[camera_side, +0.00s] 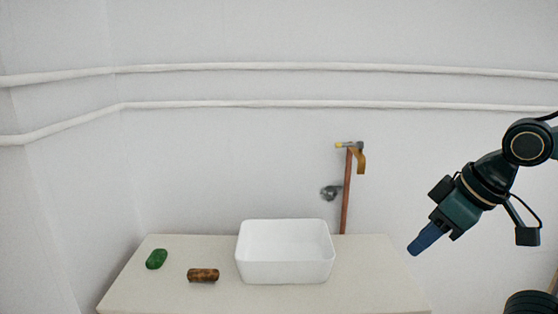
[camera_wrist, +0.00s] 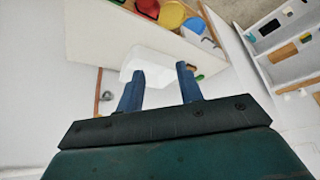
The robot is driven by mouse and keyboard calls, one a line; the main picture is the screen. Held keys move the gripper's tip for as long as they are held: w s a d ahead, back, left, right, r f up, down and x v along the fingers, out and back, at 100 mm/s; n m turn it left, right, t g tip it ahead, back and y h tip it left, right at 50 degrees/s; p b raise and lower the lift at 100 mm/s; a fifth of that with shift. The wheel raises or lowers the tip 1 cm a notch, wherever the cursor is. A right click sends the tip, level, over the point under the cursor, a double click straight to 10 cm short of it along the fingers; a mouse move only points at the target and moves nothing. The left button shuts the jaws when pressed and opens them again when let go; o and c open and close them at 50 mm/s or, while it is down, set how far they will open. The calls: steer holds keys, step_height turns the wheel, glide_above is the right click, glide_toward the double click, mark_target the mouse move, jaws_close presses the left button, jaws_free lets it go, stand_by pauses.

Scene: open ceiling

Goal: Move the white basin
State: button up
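The white basin (camera_side: 285,268) is a rectangular open box with rounded corners. It stands upright on the pale counter (camera_side: 170,295), right of the counter's middle in the side view, and looks empty. In the wrist view the basin (camera_wrist: 150,62) shows beyond my fingers, partly hidden by them. My gripper (camera_side: 413,249) has blue fingers and points down and left, to the right of the basin and apart from it. In the wrist view my gripper (camera_wrist: 160,71) is open, with nothing between the two fingers.
A green object (camera_side: 156,259) and a brown cylinder (camera_side: 203,275) lie left of the basin. A copper pipe with a tap (camera_side: 346,190) rises on the wall behind. Several coloured items (camera_wrist: 171,15) and a white shelf (camera_wrist: 285,40) show in the wrist view.

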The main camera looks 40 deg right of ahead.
steer(key=c, duration=0.6)
steer(key=shift+w+r, duration=0.15)
steer(key=shift+w, duration=0.05)
jaws_close()
steer(key=w+d+n+g, duration=0.2)
steer(key=w+d, duration=0.1)
steer(key=w, duration=0.8)
steer(key=w+d+n+g, duration=0.1)
steer(key=w+d+n, duration=0.2)
steer(key=w, duration=0.7)
steer(key=w+d+f+n+g, duration=0.1)
steer(key=w+d+f+n, duration=0.1)
steer(key=w+d+f, duration=0.3)
steer(key=w+d+f+n+g, duration=0.1)
steer(key=w+d+f+n, duration=0.1)
steer(key=w+d+f, duration=0.3)
steer(key=w+f, duration=0.4)
steer(key=f, duration=0.3)
steer(key=shift+w+d+f+g, duration=0.3)
steer(key=shift+w+f, duration=0.05)
steer(key=shift+w, duration=0.05)
